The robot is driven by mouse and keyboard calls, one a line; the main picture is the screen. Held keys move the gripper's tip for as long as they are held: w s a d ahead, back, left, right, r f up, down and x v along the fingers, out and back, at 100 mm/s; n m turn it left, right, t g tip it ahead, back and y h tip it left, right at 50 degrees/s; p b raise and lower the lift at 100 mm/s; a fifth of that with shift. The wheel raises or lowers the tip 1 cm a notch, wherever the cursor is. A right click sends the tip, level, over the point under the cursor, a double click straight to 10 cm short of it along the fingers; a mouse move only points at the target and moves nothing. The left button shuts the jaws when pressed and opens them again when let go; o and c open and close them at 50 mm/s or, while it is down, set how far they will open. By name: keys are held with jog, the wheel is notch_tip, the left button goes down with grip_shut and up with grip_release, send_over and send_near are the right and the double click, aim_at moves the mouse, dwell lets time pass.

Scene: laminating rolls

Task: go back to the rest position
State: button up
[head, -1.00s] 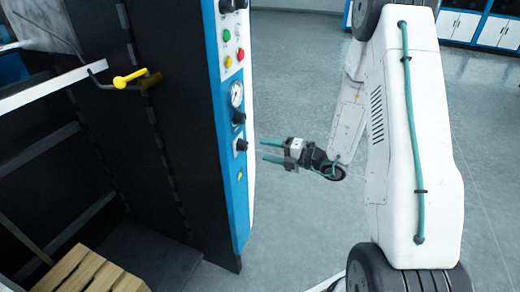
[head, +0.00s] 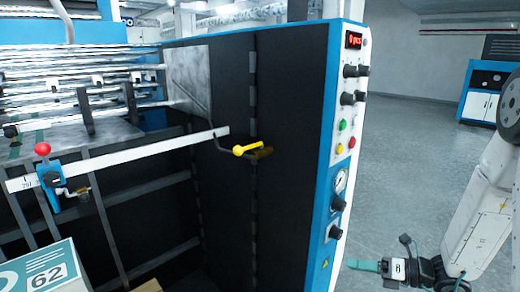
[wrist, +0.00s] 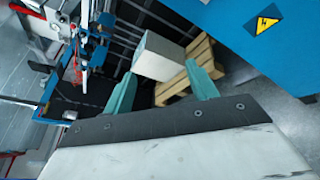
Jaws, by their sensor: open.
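My gripper (head: 365,266) is low at the right of the head view, just right of the machine's blue-edged control panel (head: 342,140). In the wrist view the two teal fingers (wrist: 162,92) stand wide apart with nothing held between them. Beyond them, a pale box (wrist: 158,57) and a wooden pallet (wrist: 198,62) show at a distance. My arm reaches in from the right edge of the head view.
The laminating machine fills the left, with a yellow-handled lever (head: 247,149), a red-knobbed blue clamp (head: 47,180) on a white rail, and a box marked 62 (head: 45,275). Grey floor (head: 410,150) is open right of the panel. A blue-and-white cabinet (head: 482,100) stands at the back.

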jog(key=s+a+r+n+g+h, duration=0.25)
jog(key=s+r+n+g, duration=0.25)
jog(key=s+n, duration=0.4)
jog(key=s+a+r+n+g+h, duration=0.1)
jog(key=s+r+n+g+h, duration=0.35)
jog(key=n, duration=0.75)
jog(key=s+d+r+n+t+h, duration=0.3)
jog(key=s+r+n+h, duration=0.4)
jog(key=s+r+n, duration=0.4)
jog(key=shift+d+n+t+h, duration=0.3)
jog(key=shift+t, duration=0.25)
jog(key=shift+s+r, duration=0.1)
